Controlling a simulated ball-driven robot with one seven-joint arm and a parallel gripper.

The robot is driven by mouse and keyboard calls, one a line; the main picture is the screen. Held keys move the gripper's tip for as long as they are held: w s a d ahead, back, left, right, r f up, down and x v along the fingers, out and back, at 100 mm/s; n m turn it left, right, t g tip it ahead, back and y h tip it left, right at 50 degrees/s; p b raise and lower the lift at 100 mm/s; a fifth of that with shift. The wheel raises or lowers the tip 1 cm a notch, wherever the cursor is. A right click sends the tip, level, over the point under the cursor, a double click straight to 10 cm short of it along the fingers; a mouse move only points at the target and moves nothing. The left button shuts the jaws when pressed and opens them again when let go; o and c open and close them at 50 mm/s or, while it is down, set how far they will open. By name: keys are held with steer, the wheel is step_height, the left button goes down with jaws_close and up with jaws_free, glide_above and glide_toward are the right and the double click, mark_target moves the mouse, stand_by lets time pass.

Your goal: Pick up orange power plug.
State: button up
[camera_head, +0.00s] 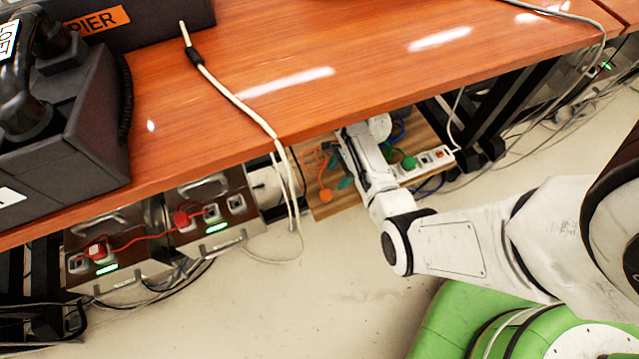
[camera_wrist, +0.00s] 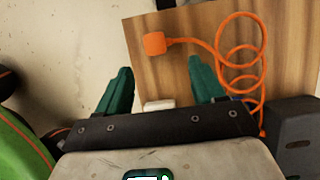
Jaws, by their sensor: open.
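The orange power plug (camera_wrist: 154,43) lies on a wooden board (camera_wrist: 185,75) in the wrist view, with a coiled orange cord (camera_wrist: 232,45) running off to its right. In the head view the plug (camera_head: 326,195) is on the board under the table, left of my arm. My gripper (camera_wrist: 160,80) is open and empty in the wrist view. Its two green fingers point toward the plug, which sits beyond the fingertips, between their lines and apart from them. In the head view my gripper's fingers are largely hidden by my arm.
The wooden table (camera_head: 400,60) overhangs the board. A power strip (camera_head: 425,164) with a green plug (camera_head: 409,163) lies right of my arm. Metal boxes with red plugs (camera_head: 180,218) stand at left. A white cable (camera_head: 240,103) hangs over the table edge. The floor in front is clear.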

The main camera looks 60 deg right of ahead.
mark_target(327, 194)
steer(key=b+x, duration=0.1)
steer(key=x, duration=0.2)
steer(key=b+x, duration=0.3)
steer(key=x, duration=0.2)
steer(key=shift+s+a+f+b, duration=0.3)
steer(key=shift+s+a, duration=0.05)
steer(key=shift+w+a+f, duration=0.15)
steer(key=shift+f, duration=0.2)
steer(key=c, duration=1.1)
steer(key=shift+r, duration=0.15)
steer(key=shift+c, duration=0.2)
